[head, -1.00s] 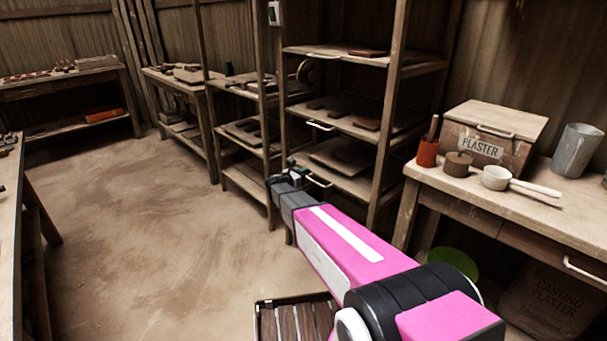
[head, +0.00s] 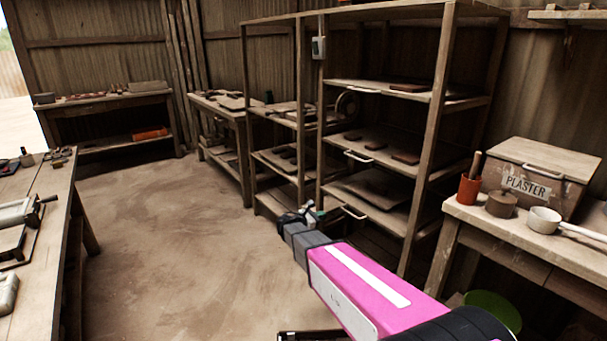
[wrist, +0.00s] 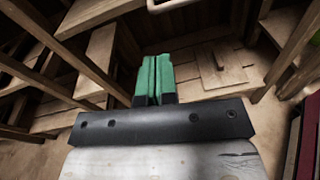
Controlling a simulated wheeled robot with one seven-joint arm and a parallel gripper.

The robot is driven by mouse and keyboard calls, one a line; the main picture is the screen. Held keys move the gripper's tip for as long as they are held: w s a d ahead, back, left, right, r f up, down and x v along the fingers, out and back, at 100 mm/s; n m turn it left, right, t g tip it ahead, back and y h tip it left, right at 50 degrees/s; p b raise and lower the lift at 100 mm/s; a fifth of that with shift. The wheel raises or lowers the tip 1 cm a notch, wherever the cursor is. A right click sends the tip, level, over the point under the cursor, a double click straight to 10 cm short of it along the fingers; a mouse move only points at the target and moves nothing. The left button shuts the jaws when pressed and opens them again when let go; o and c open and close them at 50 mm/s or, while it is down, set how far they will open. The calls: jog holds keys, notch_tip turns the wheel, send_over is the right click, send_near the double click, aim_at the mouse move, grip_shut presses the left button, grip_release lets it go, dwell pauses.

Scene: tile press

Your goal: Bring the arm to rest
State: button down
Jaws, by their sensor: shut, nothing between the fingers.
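My gripper (head: 306,212) is in the lower middle of the head view, at the end of my pink and grey arm, in front of the lower part of the wooden drying rack (head: 437,150). In the wrist view its green fingers (wrist: 155,76) are together with nothing between them. Behind the fingers are rack shelves and a board with a small handle (wrist: 222,68). The fingers look apart from the rack, though the exact gap cannot be told.
A workbench (head: 60,200) with tools runs along the left. At right, a table (head: 520,225) bears a plaster box (head: 540,170), a brown pot (head: 501,204) and a white pan (head: 543,220). A green tub (head: 494,308) is under it. Open floor (head: 180,240) lies between.

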jog(key=s+d+f+m+g+y, duration=0.2)
jog(key=s+d+m+g+y, duration=0.1)
jog(key=s+d+m, duration=0.3)
jog(key=s+d+f+m+g+y, duration=0.25)
jog(key=s+m, duration=0.25)
jog(key=s, duration=0.3)
jog(key=s+a+r+m+g+y, duration=0.1)
jog(key=s+m+g+y, duration=0.2)
jog(key=s+m+y, duration=0.6)
jog(key=s+m, duration=0.2)
jog(key=s, duration=0.2)
jog(key=shift+s+a+m, duration=0.25)
jog(key=shift+m, duration=0.05)
